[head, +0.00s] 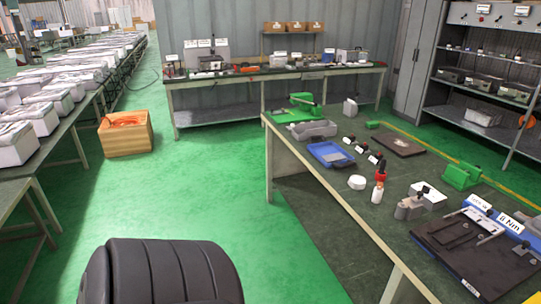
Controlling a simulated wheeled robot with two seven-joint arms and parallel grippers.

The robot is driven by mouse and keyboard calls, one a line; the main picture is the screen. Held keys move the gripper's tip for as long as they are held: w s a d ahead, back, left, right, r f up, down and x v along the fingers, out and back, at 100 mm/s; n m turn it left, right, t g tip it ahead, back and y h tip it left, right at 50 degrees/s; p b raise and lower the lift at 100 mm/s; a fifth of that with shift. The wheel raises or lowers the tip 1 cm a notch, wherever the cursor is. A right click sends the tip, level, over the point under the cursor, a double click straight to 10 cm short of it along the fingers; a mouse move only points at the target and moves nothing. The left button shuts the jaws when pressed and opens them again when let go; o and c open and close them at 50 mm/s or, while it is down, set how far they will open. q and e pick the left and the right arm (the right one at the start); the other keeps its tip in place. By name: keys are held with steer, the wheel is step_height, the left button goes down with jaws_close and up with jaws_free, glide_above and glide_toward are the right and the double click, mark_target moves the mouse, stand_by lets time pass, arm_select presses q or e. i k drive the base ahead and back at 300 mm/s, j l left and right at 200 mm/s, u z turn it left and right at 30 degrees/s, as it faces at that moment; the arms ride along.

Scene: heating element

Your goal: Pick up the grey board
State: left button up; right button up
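No single thing is clearly the grey board. A dark brownish-grey flat board (400,145) lies at the far part of the right workbench (318,185). A blue tray (330,154) on the same bench has small greyish flat pieces in it, too small to tell exactly. A large dark board with metal fittings (470,258) lies at the near right end of the bench. Neither of my grippers is in view.
A black padded chair back (160,272) stands at the bottom left. Green floor (215,190) is open left of the bench. A wooden box (125,134) stands on it. Green tools (462,176), a white round item (357,182) and bottles crowd the bench.

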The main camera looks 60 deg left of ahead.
mark_target(336, 157)
steer(key=u, duration=1.5)
steer(key=i+z, duration=0.1)
